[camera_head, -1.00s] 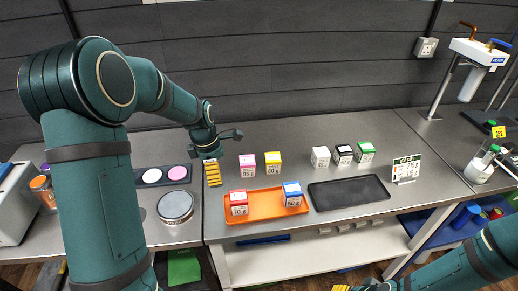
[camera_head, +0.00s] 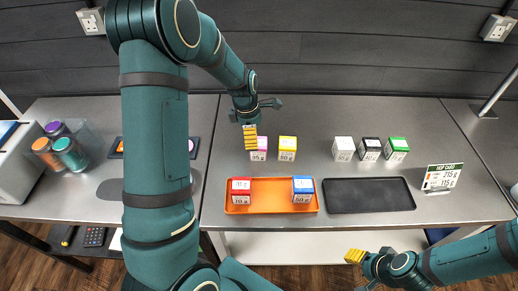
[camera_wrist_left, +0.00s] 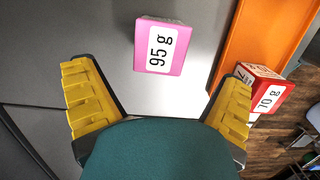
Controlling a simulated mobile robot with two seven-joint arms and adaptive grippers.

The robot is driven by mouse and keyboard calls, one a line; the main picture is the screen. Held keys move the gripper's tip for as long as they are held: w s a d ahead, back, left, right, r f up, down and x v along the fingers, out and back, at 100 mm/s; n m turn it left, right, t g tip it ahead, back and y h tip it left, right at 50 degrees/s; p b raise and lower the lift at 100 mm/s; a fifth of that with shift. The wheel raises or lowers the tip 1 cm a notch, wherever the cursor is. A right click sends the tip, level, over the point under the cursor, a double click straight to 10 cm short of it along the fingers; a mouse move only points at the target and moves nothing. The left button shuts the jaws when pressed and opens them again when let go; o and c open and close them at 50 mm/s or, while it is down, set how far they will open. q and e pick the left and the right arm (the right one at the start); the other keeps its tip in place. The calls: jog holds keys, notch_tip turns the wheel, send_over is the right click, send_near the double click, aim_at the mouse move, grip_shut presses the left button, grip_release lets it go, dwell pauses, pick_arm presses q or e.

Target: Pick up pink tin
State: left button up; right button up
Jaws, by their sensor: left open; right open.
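The pink tin (camera_head: 259,150) stands upright on the grey table, left of the yellow tin (camera_head: 287,148). It carries a white label reading 95 g in the left wrist view (camera_wrist_left: 160,46). My left gripper (camera_head: 250,137) is above and just behind it, partly covering it in the head view. In the left wrist view my left gripper (camera_wrist_left: 158,105) has its yellow fingers wide apart with nothing between them; the pink tin lies beyond the fingertips. My right gripper (camera_head: 357,270) is low in front of the table, open and empty.
An orange tray (camera_head: 271,200) holds a red tin (camera_head: 241,190) and a blue tin (camera_head: 303,189). A black tray (camera_head: 369,195) is empty. White, black and green tins stand behind it. A price sign (camera_head: 441,178) stands at right.

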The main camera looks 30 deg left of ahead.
pick_arm(q)
jog(key=shift+w+d+f, duration=0.15)
jog(key=shift+d+f, duration=0.1)
jog(key=shift+f, duration=0.85)
jog(key=shift+w+d+f, duration=0.15)
jog(key=shift+d+f, duration=0.05)
jog(key=shift+f, duration=0.95)
jog(key=shift+w+d+f, duration=0.15)
jog(key=shift+d+f, duration=0.1)
jog(key=shift+f, duration=0.85)
jog(key=shift+c, duration=0.2)
jog(key=c, duration=1.3)
